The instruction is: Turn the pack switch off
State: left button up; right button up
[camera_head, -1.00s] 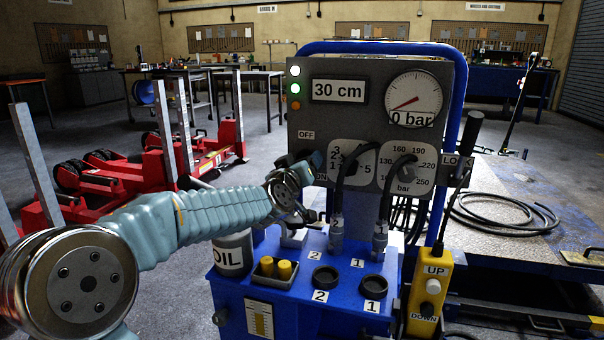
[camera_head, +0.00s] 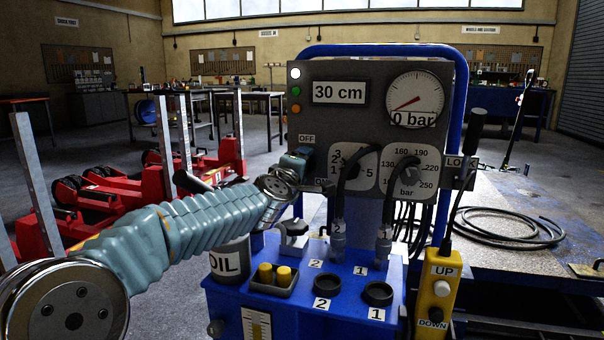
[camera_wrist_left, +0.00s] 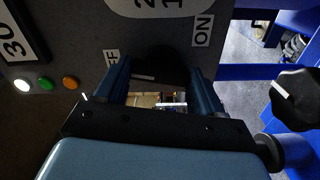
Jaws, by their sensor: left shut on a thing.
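The pack switch is a dark round knob (camera_wrist_left: 163,64) on the grey panel (camera_head: 440,120), between an OFF label (camera_head: 307,138) and an ON label (camera_wrist_left: 203,30). A short white mark shows on the knob's side towards OFF in the left wrist view. My left gripper (camera_head: 304,156) is at the switch, shut on it. Its two blue fingers (camera_wrist_left: 163,88) stand on either side of the knob in the wrist view and partly cover the OFF label. The gripper hides most of the knob in the head view. My right gripper is not in view.
On the panel, a white lamp (camera_head: 296,73) is lit; the green lamp (camera_head: 296,91) and orange lamp (camera_head: 296,109) look dim. The gauge (camera_head: 415,100) reads about 0 bar. Hoses and two dials sit right of the gripper; a black-knobbed valve (camera_head: 293,229) is below.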

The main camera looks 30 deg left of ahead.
pick_arm(q)
jog(key=shift+n+b, duration=0.35)
jog(key=shift+n, duration=0.75)
jog(key=o, duration=1)
jog(key=shift+o, duration=0.2)
jog(key=p+v, duration=0.1)
jog(key=v, duration=1.2)
jog(key=shift+s, duration=0.35)
jog(key=shift+d, duration=0.1)
